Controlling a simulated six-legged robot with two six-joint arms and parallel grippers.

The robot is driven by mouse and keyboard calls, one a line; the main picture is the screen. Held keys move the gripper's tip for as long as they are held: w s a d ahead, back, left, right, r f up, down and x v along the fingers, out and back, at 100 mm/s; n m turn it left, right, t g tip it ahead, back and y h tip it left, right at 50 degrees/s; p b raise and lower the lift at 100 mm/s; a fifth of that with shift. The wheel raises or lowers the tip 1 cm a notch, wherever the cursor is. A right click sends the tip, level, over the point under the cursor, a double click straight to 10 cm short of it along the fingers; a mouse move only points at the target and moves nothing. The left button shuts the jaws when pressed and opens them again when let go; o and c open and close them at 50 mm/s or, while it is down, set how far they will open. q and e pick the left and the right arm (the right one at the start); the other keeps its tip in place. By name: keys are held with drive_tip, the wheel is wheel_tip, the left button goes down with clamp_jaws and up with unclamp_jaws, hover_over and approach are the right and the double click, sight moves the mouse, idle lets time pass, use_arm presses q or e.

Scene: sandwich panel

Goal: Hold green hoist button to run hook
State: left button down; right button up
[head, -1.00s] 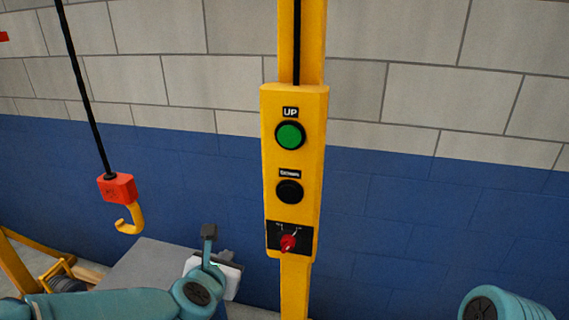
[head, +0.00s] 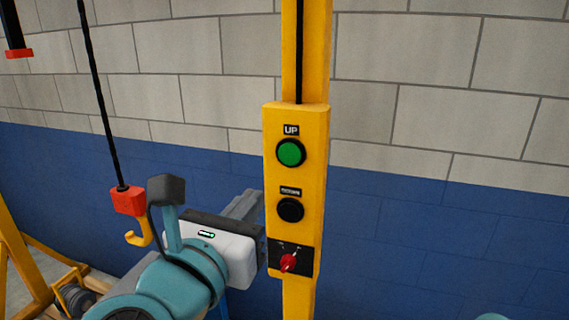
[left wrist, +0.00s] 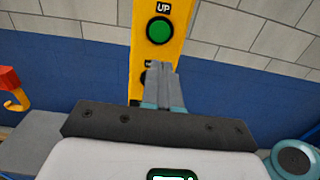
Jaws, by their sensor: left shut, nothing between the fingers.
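The yellow control box (head: 272,180) is on a yellow post. Its green button (head: 291,152), labelled UP, sits above a black button (head: 290,210) and a red selector knob (head: 289,262). The green button (left wrist: 160,30) also shows in the left wrist view. The red hook block with its yellow hook (head: 129,201) hangs on a black cable at left. My left gripper (head: 255,196) is shut and empty, left of the box, lower than the green button. In the left wrist view, its fingers (left wrist: 163,82) partly cover the black button. My right gripper is out of view.
The yellow post (head: 308,50) runs up from the box. Behind is a wall of grey blocks (head: 430,80) above a blue band (head: 430,250). A yellow frame (head: 20,255) stands at lower left.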

use_arm(q)
drive_tip(key=shift+w+a, duration=0.1)
drive_tip(key=shift+a, duration=0.05)
drive_tip(key=p, duration=0.3)
approach(288, 156)
drive_tip(key=x, duration=0.6)
drive_tip(key=shift+w+r, duration=0.1)
drive_tip(key=shift+w, duration=0.3)
drive_tip(key=shift+d, duration=0.2)
